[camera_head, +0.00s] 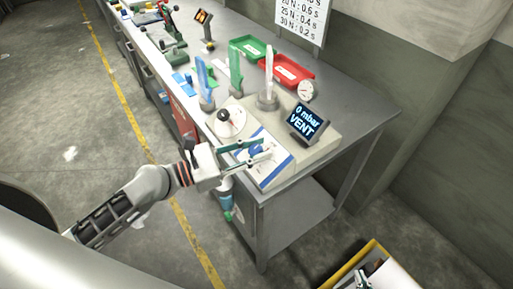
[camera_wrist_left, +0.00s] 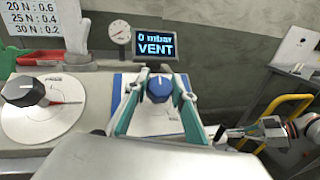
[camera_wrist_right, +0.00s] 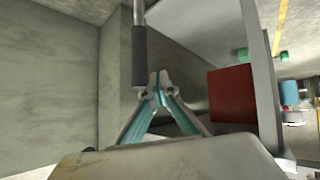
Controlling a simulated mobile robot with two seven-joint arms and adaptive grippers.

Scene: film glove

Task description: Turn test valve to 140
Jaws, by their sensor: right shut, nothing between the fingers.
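A blue knob (camera_wrist_left: 160,88) stands on a white panel with blue edges (camera_wrist_left: 150,120) at the bench's near end. Its markings are too small to read. My left gripper (camera_wrist_left: 160,78) is open, with one finger on each side of the blue knob and small gaps visible. In the head view the left gripper (camera_head: 262,147) reaches over the panel from the left. A display (camera_head: 307,122) behind the panel reads "0 mbar VENT". A black knob on a white dial with a red pointer (camera_head: 231,122) stands beside the panel. My right gripper (camera_wrist_right: 157,88) is shut and empty, away from the bench.
A round gauge (camera_wrist_left: 120,33) stands beside the display. Upright glove-shaped forms (camera_head: 236,70), a green tray (camera_head: 248,47) and a red tray (camera_head: 288,71) stand farther back on the bench. A yellow-edged case (camera_head: 360,262) is at the lower right. Grey walls are behind.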

